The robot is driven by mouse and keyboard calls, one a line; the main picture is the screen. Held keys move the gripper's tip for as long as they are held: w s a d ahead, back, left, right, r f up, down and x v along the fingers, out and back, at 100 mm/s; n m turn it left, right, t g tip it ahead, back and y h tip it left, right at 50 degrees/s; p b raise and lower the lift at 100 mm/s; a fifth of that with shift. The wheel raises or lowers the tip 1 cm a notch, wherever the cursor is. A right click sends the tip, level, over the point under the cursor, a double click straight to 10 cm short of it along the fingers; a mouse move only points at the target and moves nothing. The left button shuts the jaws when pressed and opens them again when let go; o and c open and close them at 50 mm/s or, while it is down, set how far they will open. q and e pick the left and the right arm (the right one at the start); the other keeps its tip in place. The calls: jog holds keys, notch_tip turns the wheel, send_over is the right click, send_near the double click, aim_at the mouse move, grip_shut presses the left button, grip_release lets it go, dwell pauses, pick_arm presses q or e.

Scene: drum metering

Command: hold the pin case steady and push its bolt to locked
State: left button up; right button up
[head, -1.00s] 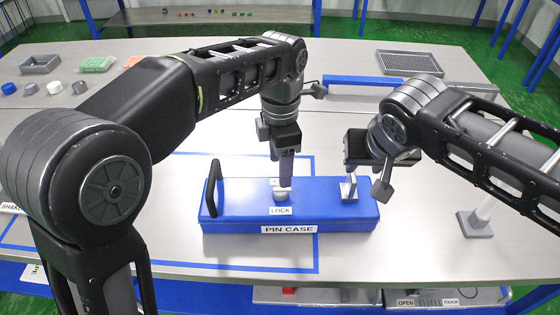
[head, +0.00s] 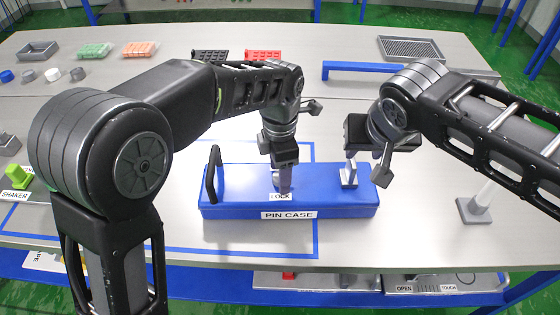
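The blue pin case (head: 230,205) lies on the grey table in the middle of the head view, with a black handle (head: 212,174) on its left end. Its LOCK label (head: 283,197) is partly covered. My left gripper (head: 284,186) points down at the top of the case, just behind the label. Its fingers hide the bolt area, so its grip and the bolt's position cannot be told. My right gripper (head: 349,180) reaches down to the top of the case near its right end. Whether its fingers are shut on anything there cannot be made out.
A green shaker piece (head: 20,177) stands at the left. Grey, green and orange trays and small round parts are at the back left. Black (head: 208,55) and red (head: 262,55) trays lie behind my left arm. A blue bar (head: 365,66) and a grey tray (head: 410,48) are at the back right.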

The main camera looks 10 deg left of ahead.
pick_arm(q)
jog(key=shift+f, duration=0.1)
jog(key=shift+c, duration=0.5)
grip_shut()
dwell(0.9)
